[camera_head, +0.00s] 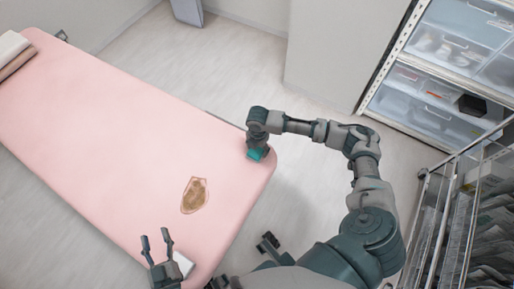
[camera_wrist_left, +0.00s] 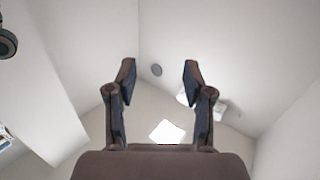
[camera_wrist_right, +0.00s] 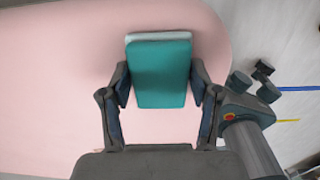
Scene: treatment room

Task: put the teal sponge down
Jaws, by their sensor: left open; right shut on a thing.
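The teal sponge (camera_wrist_right: 162,76) has a pale layer along its far edge in the right wrist view. My right gripper (camera_wrist_right: 160,85) is shut on it, with one finger at each side. In the head view the sponge (camera_head: 257,154) is at the right end of the pink treatment bed (camera_head: 130,130), under my right gripper (camera_head: 256,145). I cannot tell whether it touches the bed. My left gripper (camera_head: 157,238) is open and empty near the bed's front edge. In the left wrist view its fingers (camera_wrist_left: 160,80) stand apart and point at the ceiling.
A white object (camera_head: 183,264) is beside my left gripper, partly hidden. A rolled towel (camera_head: 14,55) lies at the far left. Shelves with clear bins (camera_head: 430,115) and a wire rack (camera_head: 455,220) stand at the right.

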